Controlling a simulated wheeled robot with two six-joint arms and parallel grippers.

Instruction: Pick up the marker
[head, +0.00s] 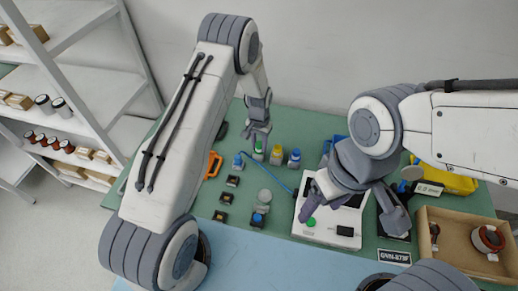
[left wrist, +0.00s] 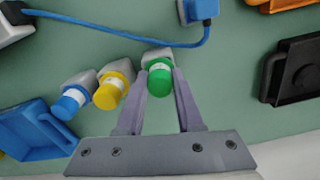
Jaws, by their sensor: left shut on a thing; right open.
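A green-capped marker (left wrist: 159,77) stands in a small grey base (left wrist: 157,53). My left gripper (left wrist: 160,82) has its fingers on both sides of the green cap and is shut on it. In the head view, my left gripper (head: 258,130) reaches down to the green marker (head: 258,150) at the back of the green table. A yellow-capped marker (head: 276,155) and a blue-capped marker (head: 294,157) stand beside it to the right. My right gripper (head: 352,208) is open and empty above a white device, fingers spread.
The white device (head: 323,232) has a green button, and a blue cable runs near it. A wooden tray (head: 455,262) with a copper-coloured coil is at the right. Small black parts and an orange clamp (head: 213,165) lie left of centre. Shelves (head: 85,100) stand at the left.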

